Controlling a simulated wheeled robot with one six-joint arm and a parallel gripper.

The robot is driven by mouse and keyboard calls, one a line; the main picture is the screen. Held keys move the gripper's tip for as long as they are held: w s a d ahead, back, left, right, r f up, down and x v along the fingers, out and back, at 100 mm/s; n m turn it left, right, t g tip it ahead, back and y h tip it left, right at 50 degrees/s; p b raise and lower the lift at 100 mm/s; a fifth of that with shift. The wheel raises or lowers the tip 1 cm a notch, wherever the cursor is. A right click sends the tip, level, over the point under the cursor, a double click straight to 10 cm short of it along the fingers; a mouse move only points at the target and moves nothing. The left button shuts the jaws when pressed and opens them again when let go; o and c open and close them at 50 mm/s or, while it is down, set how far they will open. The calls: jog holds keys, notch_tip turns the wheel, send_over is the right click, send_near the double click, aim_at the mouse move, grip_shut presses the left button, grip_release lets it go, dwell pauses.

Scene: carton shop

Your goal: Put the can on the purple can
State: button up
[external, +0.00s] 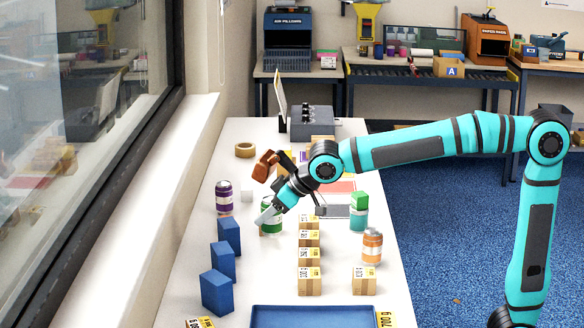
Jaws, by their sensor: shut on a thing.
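A purple can (224,198) with a pale band stands upright on the left side of the white table. My gripper (272,213) is to the right of it, pointing down and left, and is shut on a green-and-white can (271,226). The gripper and wrist hide much of this can, and I cannot tell whether it touches the table. The two cans are apart.
Blue blocks (222,262) stand in a row at the front left. Small cartons (309,280), an orange can (372,246) and a green can (357,218) under a green block (360,199) stand to the right. A blue tray (315,318) lies in front. A tape roll (245,150) lies behind.

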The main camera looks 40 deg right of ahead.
jog(key=w+d+r+m+h, duration=0.1)
jog(key=w+r, duration=0.2)
jog(key=w, duration=0.6)
jog(key=w+d+r+m, duration=0.1)
jog(key=w+d+r, duration=0.15)
jog(key=w, duration=0.55)
notch_tip(320, 180, up, 4)
jog(key=m+t+h, duration=0.1)
jog(key=m+h, duration=0.1)
send_over(220, 182)
jog(key=shift+s+f, duration=0.15)
jog(key=shift+f, duration=4.4)
jog(key=shift+f, duration=0.15)
jog(key=o, duration=0.9)
jog(key=shift+o, duration=0.2)
jog(key=shift+r, duration=0.2)
jog(key=v, duration=1.2)
jog(key=shift+s+f, duration=0.15)
jog(key=shift+f, duration=0.05)
